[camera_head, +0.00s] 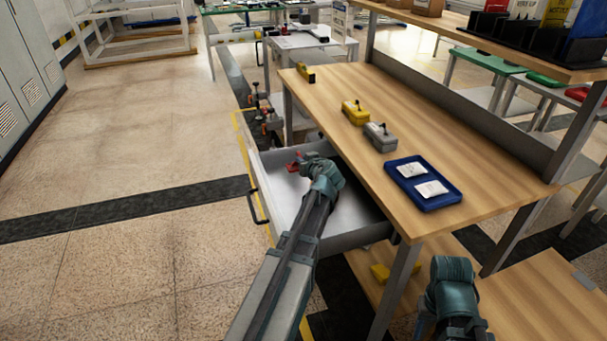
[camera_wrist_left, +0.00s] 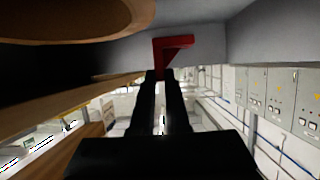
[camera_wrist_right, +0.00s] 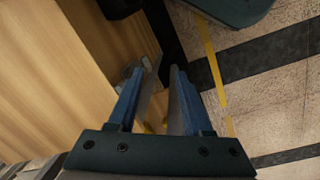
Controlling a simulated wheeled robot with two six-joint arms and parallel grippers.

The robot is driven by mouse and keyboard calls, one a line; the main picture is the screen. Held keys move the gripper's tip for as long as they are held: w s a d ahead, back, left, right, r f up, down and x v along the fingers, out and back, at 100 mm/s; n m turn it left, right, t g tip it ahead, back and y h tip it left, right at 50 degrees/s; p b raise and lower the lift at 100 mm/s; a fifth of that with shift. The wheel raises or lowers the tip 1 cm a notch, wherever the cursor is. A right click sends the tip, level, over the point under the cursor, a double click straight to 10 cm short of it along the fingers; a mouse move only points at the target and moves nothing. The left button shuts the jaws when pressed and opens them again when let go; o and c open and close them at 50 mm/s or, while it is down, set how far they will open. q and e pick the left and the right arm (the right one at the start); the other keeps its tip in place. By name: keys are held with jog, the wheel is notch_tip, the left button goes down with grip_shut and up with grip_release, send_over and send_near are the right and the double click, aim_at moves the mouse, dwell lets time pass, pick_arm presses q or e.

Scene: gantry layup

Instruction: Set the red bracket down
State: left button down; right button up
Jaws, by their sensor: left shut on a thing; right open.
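The red bracket (camera_head: 294,161) is at the tip of my left gripper (camera_head: 302,166), over the open grey drawer (camera_head: 350,211) under the workbench. In the left wrist view the bracket (camera_wrist_left: 172,46) is an angled red piece between the closed fingertips (camera_wrist_left: 160,76), with the grey drawer walls behind it. Whether the bracket touches the drawer floor cannot be told. My right gripper (camera_wrist_right: 153,70) is open and empty in the right wrist view, beside wooden boards and above the floor. Its fingers are hardly visible in the head view.
The wooden workbench (camera_head: 470,150) holds a blue tray (camera_head: 447,201) with white packets, a grey block (camera_head: 380,138) and yellow blocks (camera_head: 355,112). The drawer's front handle (camera_head: 254,200) faces left. The floor to the left is clear.

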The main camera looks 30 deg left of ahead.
pick_arm(q)
jog(key=shift+f+b, duration=1.75)
jog(key=shift+f, duration=0.05)
jog(key=shift+f, duration=0.2)
jog(key=c, duration=0.9)
grip_release()
jog(key=shift+r, duration=0.1)
jog(key=shift+r, duration=0.15)
jog(key=p+v, duration=0.4)
jog(key=v, duration=0.8)
jog(key=shift+p, duration=0.35)
